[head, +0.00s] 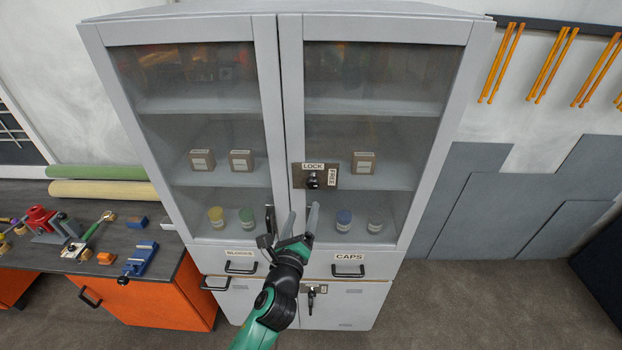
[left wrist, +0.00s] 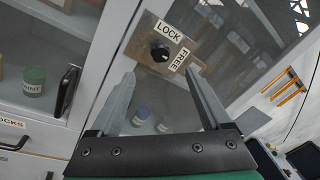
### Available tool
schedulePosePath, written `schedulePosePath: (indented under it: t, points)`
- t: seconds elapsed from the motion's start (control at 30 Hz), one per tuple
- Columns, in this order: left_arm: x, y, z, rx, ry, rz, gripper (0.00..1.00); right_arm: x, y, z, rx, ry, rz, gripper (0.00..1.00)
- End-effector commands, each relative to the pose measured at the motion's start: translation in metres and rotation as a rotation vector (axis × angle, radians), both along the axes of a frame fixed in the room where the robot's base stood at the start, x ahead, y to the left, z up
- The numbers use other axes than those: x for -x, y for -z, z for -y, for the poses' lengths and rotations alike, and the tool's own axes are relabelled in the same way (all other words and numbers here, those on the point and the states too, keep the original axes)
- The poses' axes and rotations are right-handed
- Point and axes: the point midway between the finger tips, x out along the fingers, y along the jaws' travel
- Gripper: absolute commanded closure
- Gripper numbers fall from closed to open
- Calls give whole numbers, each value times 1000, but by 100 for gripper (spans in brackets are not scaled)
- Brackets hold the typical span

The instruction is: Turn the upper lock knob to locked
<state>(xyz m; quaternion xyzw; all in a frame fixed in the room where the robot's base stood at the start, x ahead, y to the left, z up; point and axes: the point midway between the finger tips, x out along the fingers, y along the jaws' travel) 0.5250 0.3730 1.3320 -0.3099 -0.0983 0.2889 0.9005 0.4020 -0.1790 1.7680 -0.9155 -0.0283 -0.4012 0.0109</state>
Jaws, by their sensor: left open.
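The upper lock knob (head: 313,181) is a small black knob on a brown plate (head: 297,172) low on the right glass door. A LOCK label sits above the knob and a FREE label to its right. I cannot tell which label the knob points to. My left gripper (head: 301,212) is open and empty, just below and in front of the plate. In the left wrist view, the knob (left wrist: 160,53) shows ahead, between and beyond the two fingertips (left wrist: 162,74), touching neither. My right gripper is not in view.
A black vertical door handle (left wrist: 66,92) stands left of the gripper. A second black knob (head: 311,293) sits on the lower cabinet, below drawers with black handles (head: 348,271). A workbench (head: 140,252) with tools stands left. The floor at right is clear.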

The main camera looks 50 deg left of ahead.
Motion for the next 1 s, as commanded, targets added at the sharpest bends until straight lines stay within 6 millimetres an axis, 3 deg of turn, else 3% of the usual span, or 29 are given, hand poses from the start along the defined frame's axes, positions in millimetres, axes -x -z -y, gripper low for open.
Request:
schedulePosePath:
  t: [0.17,0.4,0.6,0.97,1.0]
  points:
    - [-17,0,-13,1,-1,2,19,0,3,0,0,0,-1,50]
    - [-62,2,-44,2,-2,4,19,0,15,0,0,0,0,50]
    - [-87,1,-61,2,0,5,19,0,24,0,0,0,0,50]
    - [-94,-1,-66,3,1,5,19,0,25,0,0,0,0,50]
    - [-94,-1,-66,3,1,5,23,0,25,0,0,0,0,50]
